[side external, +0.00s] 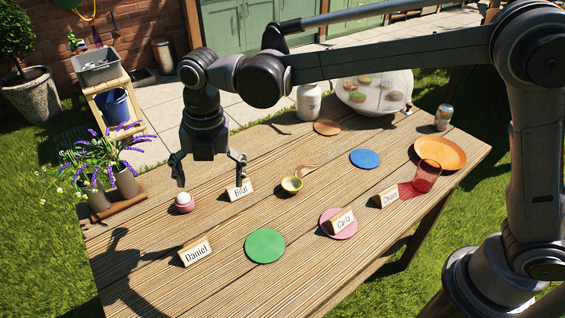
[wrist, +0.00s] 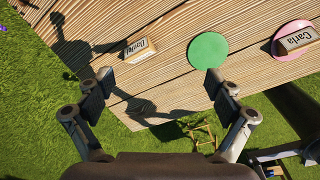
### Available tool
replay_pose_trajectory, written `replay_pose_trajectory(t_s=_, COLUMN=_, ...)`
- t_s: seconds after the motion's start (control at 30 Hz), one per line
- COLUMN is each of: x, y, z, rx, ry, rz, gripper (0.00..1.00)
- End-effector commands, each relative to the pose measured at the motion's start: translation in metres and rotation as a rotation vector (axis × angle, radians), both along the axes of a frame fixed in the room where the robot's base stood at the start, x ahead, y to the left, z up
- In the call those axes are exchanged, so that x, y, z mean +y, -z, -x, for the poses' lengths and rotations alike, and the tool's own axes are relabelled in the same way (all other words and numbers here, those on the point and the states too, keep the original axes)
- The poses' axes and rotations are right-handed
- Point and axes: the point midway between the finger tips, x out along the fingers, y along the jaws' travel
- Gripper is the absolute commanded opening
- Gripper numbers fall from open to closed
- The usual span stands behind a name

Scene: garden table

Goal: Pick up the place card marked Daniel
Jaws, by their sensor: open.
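The place card marked Daniel (side external: 195,252) stands on the wooden table (side external: 330,262) near its front left. In the wrist view the Daniel card (wrist: 139,49) lies ahead of the fingers, a little left of centre. My gripper (side external: 208,170) is open and empty above the table. In the side view it is behind the Daniel card, with its right finger close to the card marked Bilal (side external: 239,191). In the wrist view my gripper (wrist: 158,82) shows its two fingers wide apart with nothing between them.
A green disc (side external: 265,245) lies right of the Daniel card. The Carla card (side external: 342,222) stands on a pink disc, and the Chiara card (side external: 386,198) is farther right. Bare planks surround the Daniel card.

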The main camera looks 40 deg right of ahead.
Motion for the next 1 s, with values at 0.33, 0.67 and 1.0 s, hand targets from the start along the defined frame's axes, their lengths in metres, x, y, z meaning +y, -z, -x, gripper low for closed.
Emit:
replay_pose_trajectory(t_s=0.33, x=0.074, y=0.046, z=0.009, rx=0.065, ry=-0.506, rz=0.077, gripper=0.92)
replay_pose_trajectory(t_s=0.67, x=0.078, y=0.086, z=0.009, rx=0.07, ry=-0.54, rz=0.08, gripper=0.92)
replay_pose_trajectory(t_s=1.0, x=0.077, y=0.113, z=0.007, rx=0.07, ry=-0.537, rz=0.08, gripper=0.92)
